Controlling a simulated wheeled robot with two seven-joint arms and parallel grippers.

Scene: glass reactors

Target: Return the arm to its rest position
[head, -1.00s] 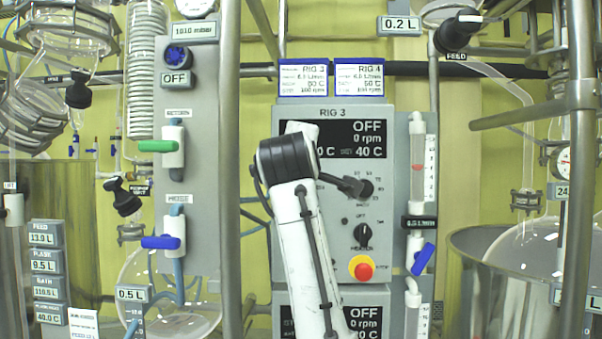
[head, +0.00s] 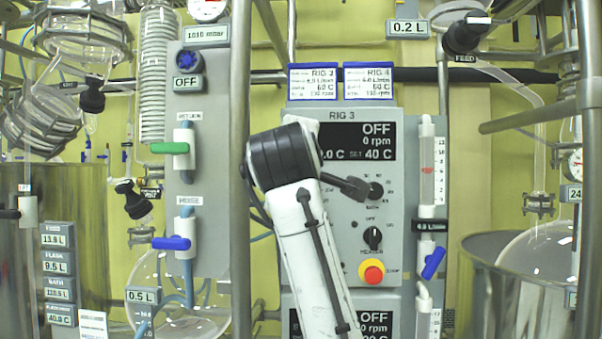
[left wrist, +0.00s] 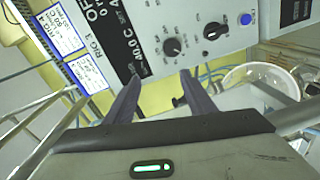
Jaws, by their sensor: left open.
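My left arm, white with a black joint, rises from the bottom middle of the head view in front of the RIG 3 control panel (head: 410,215). A short dark part at its end reaches right, close to the upper panel knob (head: 376,190). The arm hides part of the panel. In the left wrist view my left gripper (left wrist: 160,78) has its two dark fingers spread apart with nothing between them. The panel (left wrist: 145,35) stands beyond the fingertips, turned in the picture. My right gripper is not in view.
A metal post (head: 240,150) stands left of the arm. A valve board (head: 208,240) with green and blue handles is beyond it. A flow tube with a blue valve (head: 434,263) and a steel bath (head: 478,250) lie to the right. A red stop button (head: 371,271) is close to the arm.

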